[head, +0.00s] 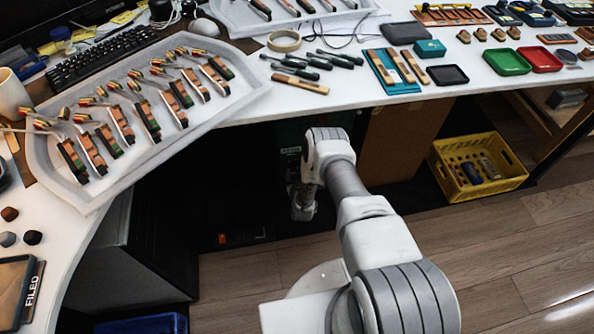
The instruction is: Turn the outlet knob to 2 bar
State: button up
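I cannot make out the outlet knob or any pressure scale in the head view. My arm reaches under the desk, and its end, my gripper (303,208), hangs low in the dark space below the desk's front edge. Its fingers are too small and dark to tell whether they are open or shut, or whether they touch anything. A dark green box-like thing (289,136) stands under the desk just behind my arm. My arm hides part of it, and I cannot tell what it is.
The white desk (238,135) overhangs this space. A white tray (45,168) of piano action parts lies on it. A brown panel (405,135) stands right of my arm, with a yellow crate (440,172) beyond. A blue bin (143,325) sits lower left. Wooden floor is clear at lower right.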

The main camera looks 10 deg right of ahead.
grip_shut()
jog(key=n+h, duration=0.2)
jog(key=n, duration=0.1)
jog(key=shift+a+t, duration=0.2)
jog(key=shift+t, duration=0.1)
jog(key=shift+f+n+t+h, duration=0.15)
jog(key=shift+n+t+h, duration=0.25)
jog(key=shift+n+h, duration=0.85)
jog(key=shift+n, duration=0.45)
jog(key=shift+y, duration=0.25)
jog(key=shift+o, duration=1.2)
grip_release()
